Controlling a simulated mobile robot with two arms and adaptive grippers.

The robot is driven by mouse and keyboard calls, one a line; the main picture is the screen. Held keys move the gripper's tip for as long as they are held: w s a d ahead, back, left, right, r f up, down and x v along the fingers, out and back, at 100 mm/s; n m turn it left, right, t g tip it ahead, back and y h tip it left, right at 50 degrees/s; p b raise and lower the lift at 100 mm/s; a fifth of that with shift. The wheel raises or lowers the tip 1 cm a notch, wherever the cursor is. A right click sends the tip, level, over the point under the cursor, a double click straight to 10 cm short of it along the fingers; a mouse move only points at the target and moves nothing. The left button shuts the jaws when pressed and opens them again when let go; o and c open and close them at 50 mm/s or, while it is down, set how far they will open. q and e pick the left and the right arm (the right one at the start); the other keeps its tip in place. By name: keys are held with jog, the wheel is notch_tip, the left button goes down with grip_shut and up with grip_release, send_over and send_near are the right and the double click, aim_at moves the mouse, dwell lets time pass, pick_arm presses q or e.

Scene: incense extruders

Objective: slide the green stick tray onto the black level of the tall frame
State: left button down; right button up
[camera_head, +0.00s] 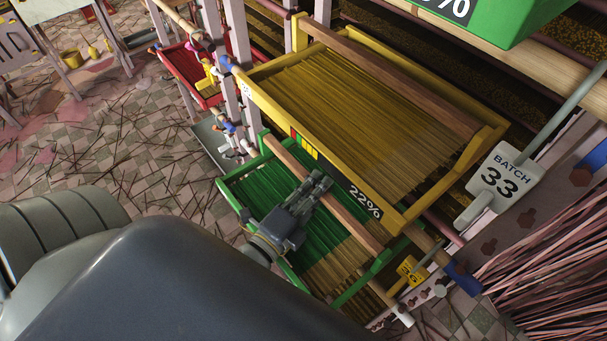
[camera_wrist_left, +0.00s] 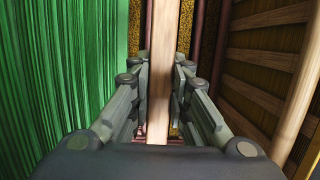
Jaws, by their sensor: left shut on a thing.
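The green stick tray (camera_head: 358,287) is low in the tall frame (camera_head: 237,35), below a yellow tray. It holds sticks that look green at its left part and brown at its right part. A wooden bar (camera_head: 350,220) runs along the tray's far side. My left gripper (camera_head: 320,186) reaches over the tray and is shut on this bar. In the left wrist view, the bar (camera_wrist_left: 161,70) stands between the fingers (camera_wrist_left: 161,75), with green sticks (camera_wrist_left: 65,70) to the left. I cannot make out a black level. My right gripper is not in view.
The yellow tray (camera_head: 255,88) with a 22% label overhangs the green tray closely. A red tray (camera_head: 190,72) is at the back left. Loose sticks litter the tiled floor (camera_head: 120,135).

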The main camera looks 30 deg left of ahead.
pick_arm(q)
jog(key=w+d, duration=0.1)
jog(key=w, duration=0.2)
jog(key=w+d, duration=0.1)
jog(key=w, duration=0.3)
jog(key=w+d, duration=0.1)
jog(key=w, duration=0.2)
jog(key=shift+w+d+r+b, duration=0.1)
jog(key=shift+w+d+b, duration=0.05)
jog(key=shift+d+b, duration=0.25)
jog(key=shift+w+f+b, duration=0.25)
jog(key=shift+f+b, duration=0.35)
jog(key=shift+f, duration=0.2)
jog(key=shift+f+b, duration=0.4)
jog(key=shift+f, duration=0.1)
jog(key=c, duration=1.5)
grip_release()
jog(key=shift+o, duration=0.4)
jog(key=shift+s, duration=0.1)
jog(key=o, duration=0.3)
jog(key=shift+f, duration=0.1)
